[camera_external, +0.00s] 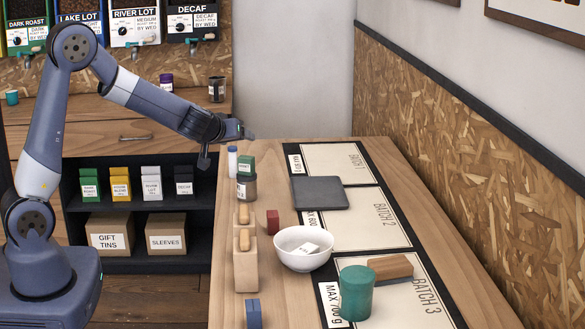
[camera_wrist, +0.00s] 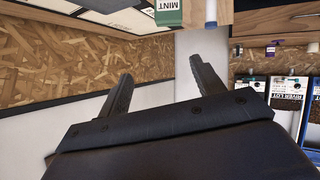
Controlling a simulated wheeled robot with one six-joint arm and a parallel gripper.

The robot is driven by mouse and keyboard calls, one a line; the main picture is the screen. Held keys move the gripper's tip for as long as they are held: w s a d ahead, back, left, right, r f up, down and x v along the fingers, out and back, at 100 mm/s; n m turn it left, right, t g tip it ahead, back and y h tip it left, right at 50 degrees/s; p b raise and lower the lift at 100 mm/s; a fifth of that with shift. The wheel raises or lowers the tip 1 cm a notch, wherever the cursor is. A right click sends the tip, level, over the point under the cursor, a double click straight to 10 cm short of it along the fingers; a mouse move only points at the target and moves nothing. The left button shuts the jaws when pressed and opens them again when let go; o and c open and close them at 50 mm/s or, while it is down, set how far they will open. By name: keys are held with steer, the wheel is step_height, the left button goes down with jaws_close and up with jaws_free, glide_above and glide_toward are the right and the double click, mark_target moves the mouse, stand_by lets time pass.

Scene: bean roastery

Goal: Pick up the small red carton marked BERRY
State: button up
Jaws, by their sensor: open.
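A small red carton (camera_external: 272,222) stands on the wooden table in the external view, just behind and left of the white bowl (camera_external: 304,248). Its marking cannot be read at this size. My gripper (camera_external: 238,131) is in the air beyond the far end of the table, well away from the red carton. In the wrist view my gripper (camera_wrist: 160,82) has its two fingers apart, with nothing between them. The red carton does not show in the wrist view.
A wooden holder (camera_external: 245,262), dark slab (camera_external: 318,193), teal canister (camera_external: 356,293) and blue carton (camera_external: 253,313) stand on the table. A chipboard wall (camera_external: 470,150) borders its right.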

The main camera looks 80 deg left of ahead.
steer(key=d+n+t+h+b, duration=0.8)
steer(key=d+n+h+b, duration=0.3)
steer(key=n, duration=1)
steer(key=p, duration=0.2)
glide_toward(275, 221)
steer(key=shift+s+a+g+y, duration=0.25)
steer(key=shift+a+g+y, duration=0.05)
steer(key=shift+a, duration=0.6)
steer(key=shift+w+f, duration=0.1)
steer(key=shift+f, duration=0.2)
steer(key=x, duration=1)
steer(key=shift+w+p, duration=0.3)
steer(key=shift+c, duration=0.4)
steer(key=c, duration=1)
